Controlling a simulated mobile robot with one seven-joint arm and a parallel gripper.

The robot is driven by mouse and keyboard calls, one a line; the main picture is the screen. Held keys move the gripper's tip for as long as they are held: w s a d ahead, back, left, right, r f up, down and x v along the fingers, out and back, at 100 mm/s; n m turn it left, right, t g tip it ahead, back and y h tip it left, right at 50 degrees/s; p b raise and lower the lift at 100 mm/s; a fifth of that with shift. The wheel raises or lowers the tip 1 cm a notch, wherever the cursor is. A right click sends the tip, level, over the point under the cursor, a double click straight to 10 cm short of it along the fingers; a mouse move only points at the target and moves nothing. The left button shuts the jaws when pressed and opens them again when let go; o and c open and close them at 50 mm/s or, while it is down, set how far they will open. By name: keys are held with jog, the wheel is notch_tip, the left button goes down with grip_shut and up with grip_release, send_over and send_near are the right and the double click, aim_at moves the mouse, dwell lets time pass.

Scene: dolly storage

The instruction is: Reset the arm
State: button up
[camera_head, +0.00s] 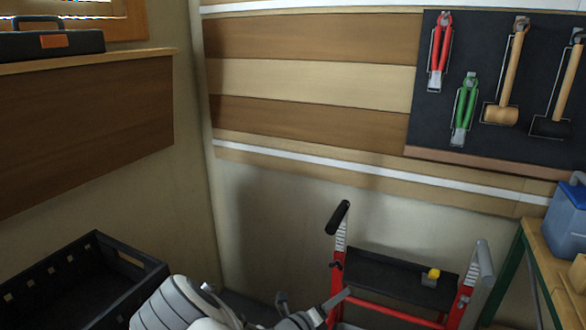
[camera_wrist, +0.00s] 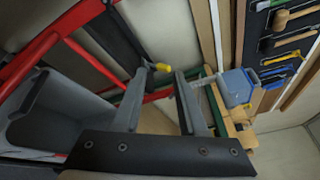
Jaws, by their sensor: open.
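My arm (camera_head: 180,305) shows at the bottom of the head view as white and grey links, low in front of the red frame. My gripper (camera_wrist: 160,74) is in the middle of the wrist view. Its two grey fingers stand apart with nothing between them. A small yellow object (camera_wrist: 163,67) shows just beyond the fingertips in the wrist view. In the head view, a small yellow and grey object (camera_head: 431,277) lies on the black shelf of the red frame.
A black crate (camera_head: 140,262) is at the lower left. A bench (camera_head: 540,255) with a blue container (camera_head: 567,222) is at the right. Hand tools hang on a black board (camera_head: 430,125). A black toolbox (camera_head: 50,43) sits upper left.

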jog(key=s+d+r+m+g+y+p, duration=0.2)
jog(key=s+d+r+m+g, duration=0.3)
jog(key=r+m, duration=0.45)
jog(key=s+d+r+m+g+y+p, duration=0.1)
jog(key=s+d+r+m+g, duration=0.2)
jog(key=s+r+m+g, duration=0.65)
jog(key=s+a+r+m+t+y+p, duration=0.2)
jog(key=s+r+m+t+y, duration=0.2)
jog(key=s+r+m, duration=0.3)
jog(key=s+a+r+m+t+y+p, duration=0.2)
jog(key=s+a+r+m+t+y, duration=0.1)
jog(key=s+r+m, duration=0.5)
jog(key=shift+a+r+m+t+y+p, duration=0.35)
jog(key=shift+r+m+t+y, duration=0.65)
jog(key=shift+m, duration=1.4)
jog(key=shift+r, duration=0.2)
